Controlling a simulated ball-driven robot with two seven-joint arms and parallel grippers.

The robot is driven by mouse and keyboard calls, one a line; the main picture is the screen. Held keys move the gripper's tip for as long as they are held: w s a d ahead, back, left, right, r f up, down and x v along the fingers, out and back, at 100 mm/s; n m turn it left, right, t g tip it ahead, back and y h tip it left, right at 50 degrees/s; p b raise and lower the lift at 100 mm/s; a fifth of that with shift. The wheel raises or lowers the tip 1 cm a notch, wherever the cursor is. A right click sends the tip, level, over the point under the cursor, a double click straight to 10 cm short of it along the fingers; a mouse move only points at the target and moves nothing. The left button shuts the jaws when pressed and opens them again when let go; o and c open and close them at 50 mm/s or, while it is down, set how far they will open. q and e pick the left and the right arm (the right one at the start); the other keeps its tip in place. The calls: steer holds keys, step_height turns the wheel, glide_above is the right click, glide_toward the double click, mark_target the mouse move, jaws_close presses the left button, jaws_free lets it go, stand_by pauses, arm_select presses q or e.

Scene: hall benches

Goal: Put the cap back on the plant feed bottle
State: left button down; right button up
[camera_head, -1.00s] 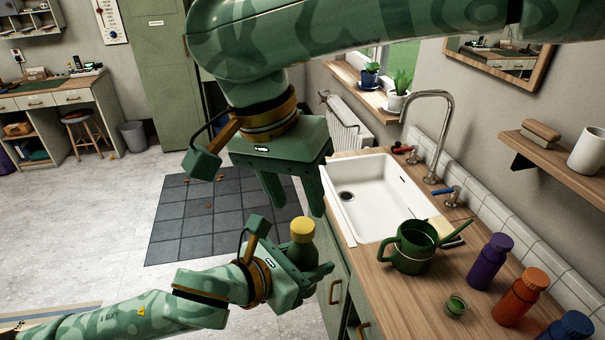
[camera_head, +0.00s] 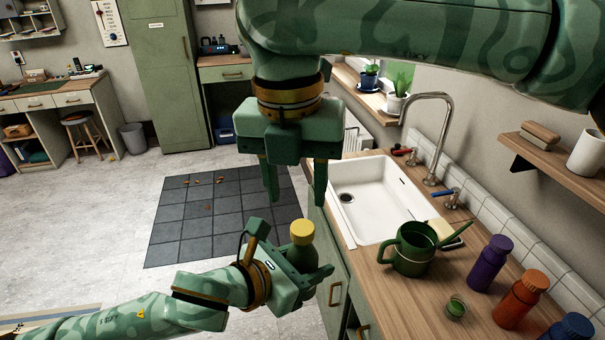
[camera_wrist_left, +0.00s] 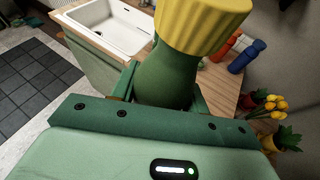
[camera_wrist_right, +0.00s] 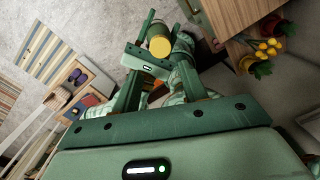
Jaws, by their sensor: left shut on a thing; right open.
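The plant feed bottle (camera_head: 303,257) is green and upright, held over the floor beside the counter. My left gripper (camera_head: 312,272) is shut on its body. The ribbed yellow cap (camera_head: 302,231) sits on top of the bottle; it is large in the left wrist view (camera_wrist_left: 203,22). I cannot tell how tightly it is seated. My right gripper (camera_head: 296,198) is open and empty, pointing down above the cap, its fingertips apart from it. The right wrist view shows the cap (camera_wrist_right: 160,46) beyond the right fingers.
The wooden counter (camera_head: 388,305) on the right carries a green watering can (camera_head: 413,252), a small green pot (camera_head: 456,307), and purple (camera_head: 490,263), orange (camera_head: 521,297) and blue bottles (camera_head: 566,330). A white sink (camera_head: 375,190) is behind. A dark mat (camera_head: 200,225) lies on open floor.

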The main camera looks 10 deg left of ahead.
mark_target(303, 227)
steer(key=n, duration=0.5)
steer(key=shift+w+d+r, duration=0.1)
steer(key=shift+w+d, duration=0.1)
steer(key=shift+w, duration=0.05)
steer(key=n, duration=0.4)
steer(key=shift+w+d+r+y, duration=0.1)
steer(key=shift+w+d+y, duration=0.05)
steer(key=shift+w+y, duration=0.15)
steer(key=shift+f, duration=4)
